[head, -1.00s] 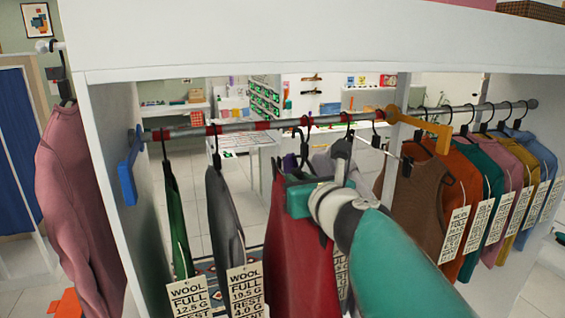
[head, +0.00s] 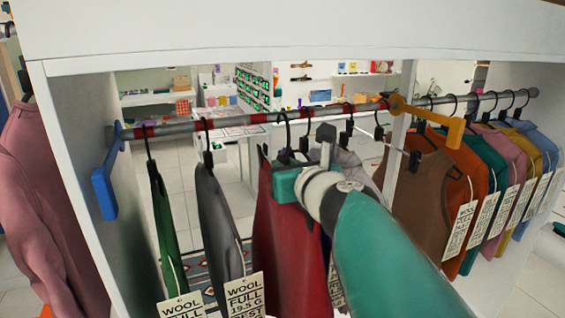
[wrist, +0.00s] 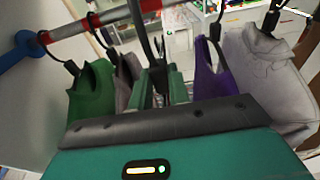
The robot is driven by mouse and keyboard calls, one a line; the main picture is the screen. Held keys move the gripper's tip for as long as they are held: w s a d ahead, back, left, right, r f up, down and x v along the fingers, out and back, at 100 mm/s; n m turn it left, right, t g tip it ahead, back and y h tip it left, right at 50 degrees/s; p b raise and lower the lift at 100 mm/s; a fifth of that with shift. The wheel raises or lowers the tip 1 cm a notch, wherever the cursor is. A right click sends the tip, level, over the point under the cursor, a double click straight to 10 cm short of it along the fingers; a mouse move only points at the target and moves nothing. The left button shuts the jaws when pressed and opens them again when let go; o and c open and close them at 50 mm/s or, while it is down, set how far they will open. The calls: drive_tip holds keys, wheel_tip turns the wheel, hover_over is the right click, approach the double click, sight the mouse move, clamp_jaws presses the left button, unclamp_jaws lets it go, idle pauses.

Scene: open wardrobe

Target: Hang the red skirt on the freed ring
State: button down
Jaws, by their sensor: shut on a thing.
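The red skirt (head: 285,245) hangs below the rail (head: 240,122), between a grey garment and a pale grey one. My gripper (head: 288,182) is at the top of the red skirt, shut on its hanger. In the wrist view, a dark hanger stem rises from between my gripper's fingers (wrist: 160,85) toward the rail. The hook (head: 284,120) overlaps the rail in the head view; I cannot tell whether it rests on it. Several red rings mark the rail, one stretch (head: 234,131) lying bare between the grey garment and my held hook.
A green garment (head: 165,230) and a grey garment (head: 218,215) hang close at left. A purple garment (wrist: 213,80) and a pale grey one (wrist: 262,75) hang close at right. A blue bracket (head: 104,190) and an orange bracket (head: 430,118) are near the rail.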

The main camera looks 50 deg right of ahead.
drive_tip(key=shift+w, duration=0.25)
drive_tip(key=shift+s+r, duration=0.1)
drive_tip(key=shift+s, duration=0.35)
drive_tip(key=shift+w, duration=0.3)
drive_tip(key=shift+x, duration=1.25)
drive_tip(key=shift+r+x, duration=0.2)
drive_tip(key=shift+x, duration=0.75)
drive_tip(key=shift+r+x, duration=0.15)
drive_tip(key=shift+x, duration=0.75)
drive_tip(key=shift+r+x, duration=0.2)
drive_tip(key=shift+x, duration=0.75)
drive_tip(key=shift+w+d, duration=0.15)
drive_tip(key=shift+r+x, duration=0.25)
drive_tip(key=shift+x, duration=1.55)
drive_tip(key=shift+r+x, duration=0.2)
drive_tip(key=shift+x, duration=1.55)
drive_tip(key=shift+w, duration=0.1)
drive_tip(key=shift+f, duration=0.15)
